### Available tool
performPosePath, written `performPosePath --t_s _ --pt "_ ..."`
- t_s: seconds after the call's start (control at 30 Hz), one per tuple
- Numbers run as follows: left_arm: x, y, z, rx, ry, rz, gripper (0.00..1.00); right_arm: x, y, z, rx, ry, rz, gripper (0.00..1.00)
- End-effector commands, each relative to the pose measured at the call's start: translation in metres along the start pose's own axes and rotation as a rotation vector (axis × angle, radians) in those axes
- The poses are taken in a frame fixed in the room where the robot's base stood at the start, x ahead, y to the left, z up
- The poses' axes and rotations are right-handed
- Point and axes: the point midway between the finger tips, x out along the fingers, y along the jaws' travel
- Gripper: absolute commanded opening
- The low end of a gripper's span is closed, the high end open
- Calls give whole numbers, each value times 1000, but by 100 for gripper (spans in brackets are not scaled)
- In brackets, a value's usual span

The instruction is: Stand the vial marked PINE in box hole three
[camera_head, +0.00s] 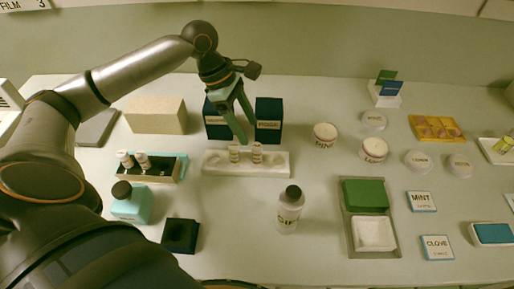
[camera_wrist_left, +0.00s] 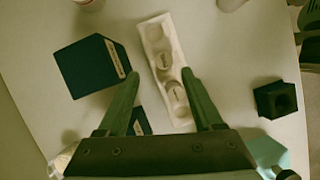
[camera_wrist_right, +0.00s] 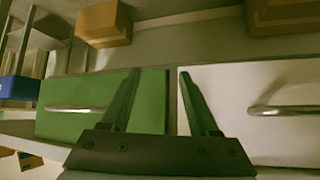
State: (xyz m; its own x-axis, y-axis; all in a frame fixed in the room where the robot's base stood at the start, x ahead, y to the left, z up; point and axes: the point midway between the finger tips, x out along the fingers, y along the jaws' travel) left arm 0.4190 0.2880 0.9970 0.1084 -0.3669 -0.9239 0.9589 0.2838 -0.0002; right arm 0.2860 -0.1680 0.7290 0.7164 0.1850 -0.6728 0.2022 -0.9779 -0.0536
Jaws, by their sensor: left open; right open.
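A white tray (camera_head: 215,168) with round hollows holds two small white-capped vials, a left one (camera_head: 234,153) and a right one (camera_head: 257,154). Their labels are too small to read, so I cannot tell which vial is PINE. A dark-fronted box (camera_head: 135,175) at the left holds two more vials (camera_head: 124,159) (camera_head: 142,161) near its left end. My left gripper (camera_head: 247,131) is open and empty above the white tray. In the left wrist view the tray (camera_wrist_left: 153,32) and its vials lie beyond and between the fingertips. My right gripper (camera_wrist_right: 158,72) is open and empty, before green and white drawer fronts.
Two dark blue boxes (camera_head: 268,112) stand behind the tray. White jars (camera_head: 325,134) and a green-and-white tray (camera_head: 358,247) are to the right.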

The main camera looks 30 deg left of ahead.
Motion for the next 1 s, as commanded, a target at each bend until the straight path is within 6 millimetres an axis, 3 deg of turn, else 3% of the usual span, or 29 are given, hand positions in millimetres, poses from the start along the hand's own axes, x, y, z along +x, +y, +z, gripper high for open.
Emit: performPosePath --t_s 0.6,0.87,1.0 --pt "72 -8 2 0 0 -1 68 4 1 6 0 -2 1 61" --pt "75 -8 2 0 0 1 68 4 1 6 0 -2 0 61" --pt "75 -8 2 0 0 1 55 4 1 6 0 -2 0 61"
